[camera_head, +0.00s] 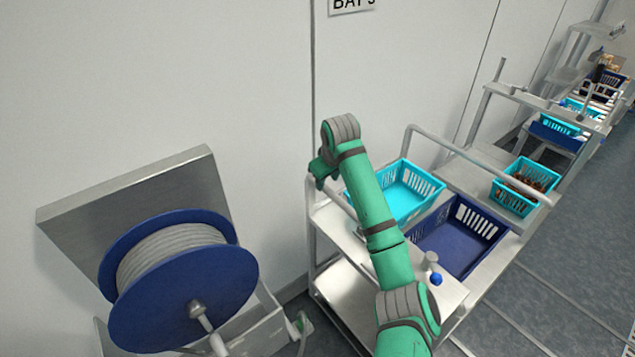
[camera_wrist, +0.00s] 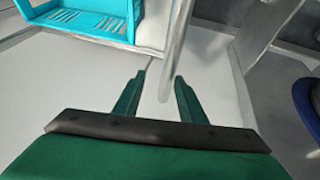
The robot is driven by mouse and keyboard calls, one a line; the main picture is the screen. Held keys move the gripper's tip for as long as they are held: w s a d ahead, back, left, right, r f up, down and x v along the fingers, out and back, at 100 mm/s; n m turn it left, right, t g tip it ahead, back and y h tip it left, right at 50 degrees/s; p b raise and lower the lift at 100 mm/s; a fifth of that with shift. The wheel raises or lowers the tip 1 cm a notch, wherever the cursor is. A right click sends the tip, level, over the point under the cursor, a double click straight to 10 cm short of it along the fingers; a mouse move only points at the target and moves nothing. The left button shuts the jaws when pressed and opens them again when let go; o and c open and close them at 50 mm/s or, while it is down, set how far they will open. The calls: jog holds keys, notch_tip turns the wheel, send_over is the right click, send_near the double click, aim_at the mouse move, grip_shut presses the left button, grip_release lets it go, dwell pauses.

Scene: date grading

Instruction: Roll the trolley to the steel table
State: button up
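A steel trolley with a flat top (camera_head: 345,232) and a lower shelf (camera_head: 350,305) stands against the wall in the head view. An upright steel tube (camera_head: 311,230) rises at its left end. My gripper (camera_head: 319,180) is at the top of this tube, fingers pointing down. In the wrist view, my gripper (camera_wrist: 161,82) has its two green fingers apart. A steel tube (camera_wrist: 175,55) shows between the fingertips, with small gaps on both sides. Farther back is a steel surface (camera_head: 465,178); I cannot tell whether it is the task's steel table.
A turquoise crate (camera_head: 430,183) and a dark blue crate (camera_head: 490,229) stand on the right part of the trolley area. A turquoise crate of dates (camera_head: 528,173) is beyond. Grey floor (camera_head: 590,270) is open at the right.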

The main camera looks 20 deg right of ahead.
jog(key=shift+w+a+f, duration=0.45)
jog(key=shift+w+f, duration=0.05)
jog(key=shift+f, duration=0.2)
jog(key=shift+w+a+f, duration=0.15)
jog(key=shift+w+a, duration=0.05)
jog(key=shift+a, duration=0.15)
